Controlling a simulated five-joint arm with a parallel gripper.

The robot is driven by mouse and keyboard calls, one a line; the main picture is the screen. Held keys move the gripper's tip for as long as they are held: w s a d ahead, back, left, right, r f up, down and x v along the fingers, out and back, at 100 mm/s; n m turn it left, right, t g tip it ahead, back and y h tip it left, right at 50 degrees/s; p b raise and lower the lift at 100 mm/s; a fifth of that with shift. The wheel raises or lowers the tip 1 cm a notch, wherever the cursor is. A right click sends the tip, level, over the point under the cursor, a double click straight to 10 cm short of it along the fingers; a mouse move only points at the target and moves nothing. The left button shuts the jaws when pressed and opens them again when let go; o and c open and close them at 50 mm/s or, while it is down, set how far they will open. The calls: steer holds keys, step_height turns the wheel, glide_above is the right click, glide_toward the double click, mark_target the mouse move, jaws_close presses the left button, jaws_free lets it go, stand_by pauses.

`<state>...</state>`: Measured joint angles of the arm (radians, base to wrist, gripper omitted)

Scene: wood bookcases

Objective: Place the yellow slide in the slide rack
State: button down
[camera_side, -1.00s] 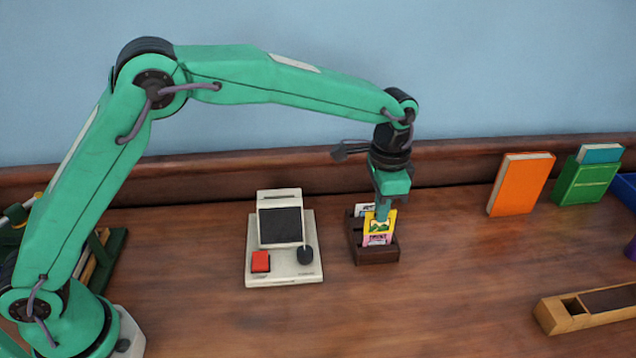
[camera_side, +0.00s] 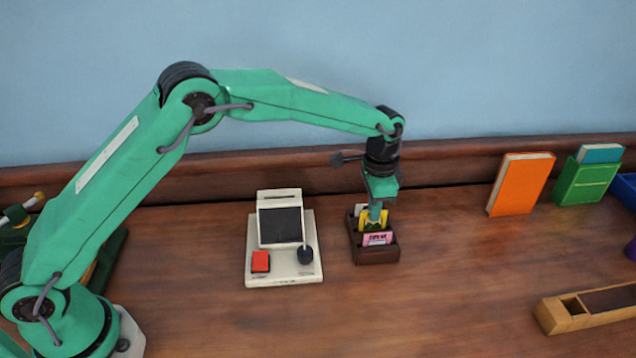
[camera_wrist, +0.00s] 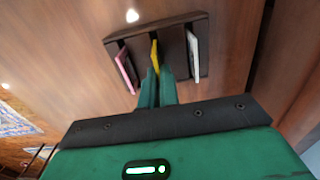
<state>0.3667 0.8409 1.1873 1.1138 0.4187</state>
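The yellow slide (camera_side: 373,224) is in the middle of the dark slide rack (camera_side: 377,257), low between a pink slide (camera_side: 378,239) in front and a white slide (camera_side: 361,210) behind. In the wrist view the yellow slide (camera_wrist: 154,54) stands edge-on in the middle slot, with the pink slide (camera_wrist: 125,72) and white slide (camera_wrist: 193,55) on either side. My gripper (camera_side: 375,212) points down over the rack, its fingers closed around the yellow slide's upper part. The slide's lower edge is hidden in the rack.
A cream slide viewer (camera_side: 283,240) with a red button and black knob stands left of the rack.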

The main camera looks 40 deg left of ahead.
steer(key=shift+f, duration=0.9)
steer(key=shift+f, duration=0.1)
steer(key=c, duration=1.6)
jaws_free()
steer(key=shift+c, duration=0.2)
step_height(320, 180, up, 11)
steer(key=shift+r, duration=0.65)
